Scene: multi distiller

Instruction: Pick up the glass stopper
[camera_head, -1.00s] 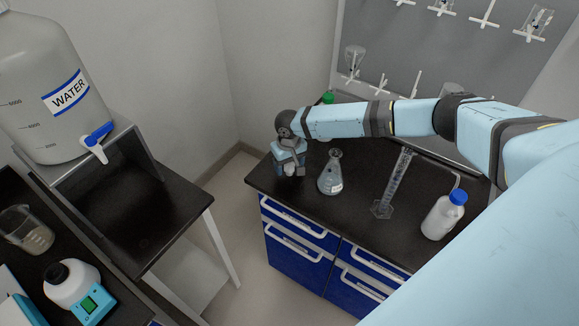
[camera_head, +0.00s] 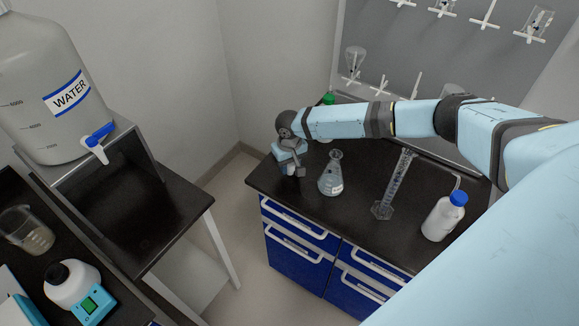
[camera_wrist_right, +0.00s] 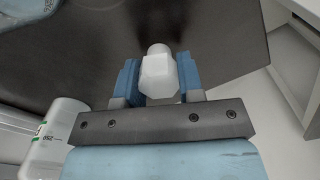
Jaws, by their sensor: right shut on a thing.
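The glass stopper (camera_wrist_right: 157,73) shows in the right wrist view as a pale, faceted piece with a rounded end. It sits between the blue fingers of my right gripper (camera_wrist_right: 158,84), which is shut on it. In the head view my right gripper (camera_head: 292,170) is at the left end of the dark bench, left of a conical flask (camera_head: 331,176). The stopper is hidden or too small to make out there. I cannot tell how far it is above the bench top. My left gripper is not in view.
A pegboard (camera_head: 420,50) with glassware stands behind. A water tank (camera_head: 45,90) is on a stand at the left. The bench's left edge is close to my right gripper.

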